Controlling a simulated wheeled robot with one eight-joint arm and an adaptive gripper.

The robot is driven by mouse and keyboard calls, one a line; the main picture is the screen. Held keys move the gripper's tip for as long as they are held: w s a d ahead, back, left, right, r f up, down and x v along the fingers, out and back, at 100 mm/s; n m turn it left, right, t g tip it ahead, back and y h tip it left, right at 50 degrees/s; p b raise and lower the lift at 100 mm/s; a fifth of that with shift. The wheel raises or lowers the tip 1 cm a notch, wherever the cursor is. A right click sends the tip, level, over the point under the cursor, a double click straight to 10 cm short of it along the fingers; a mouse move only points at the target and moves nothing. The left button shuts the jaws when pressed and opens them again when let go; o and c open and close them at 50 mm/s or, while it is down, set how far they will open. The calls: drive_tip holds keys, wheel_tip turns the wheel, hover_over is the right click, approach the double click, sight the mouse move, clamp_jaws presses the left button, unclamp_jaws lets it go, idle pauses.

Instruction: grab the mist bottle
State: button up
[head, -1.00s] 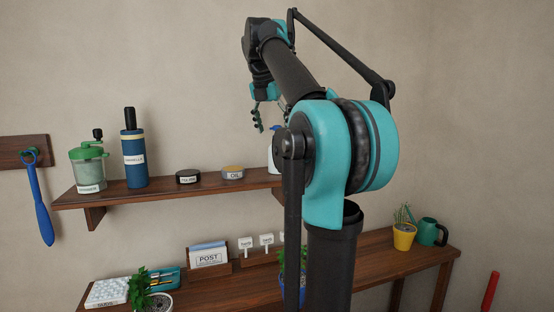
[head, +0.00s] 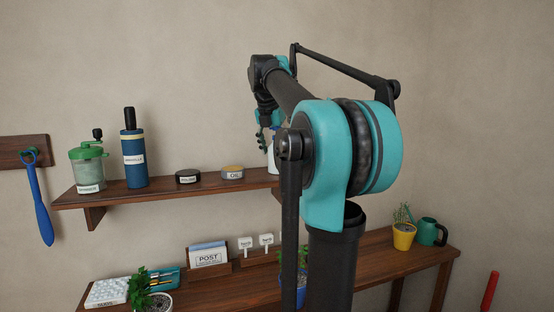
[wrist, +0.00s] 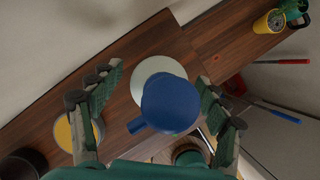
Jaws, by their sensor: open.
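The mist bottle shows a blue spray head (wrist: 168,102) over a pale, whitish body (wrist: 158,68) from above in the wrist view. In the head view its white body (head: 271,160) stands at the right end of the wall shelf, largely hidden by my arm. My gripper (wrist: 158,84) is open, with a finger on each side of the blue head and visible gaps between. In the head view my gripper (head: 262,140) is partly hidden, at about the bottle's upper part.
On the shelf (head: 150,194), an oil tin (head: 233,173), a black tin (head: 188,177), a blue bottle (head: 134,160) and a green-lidded jar (head: 88,168) stand to the left. Below is a bench with a yellow pot (head: 404,236) and a green watering can (head: 428,232).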

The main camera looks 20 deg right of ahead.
drive_tip(key=c, duration=1.5)
drive_tip(key=shift+o, duration=0.2)
drive_tip(key=shift+r, duration=0.15)
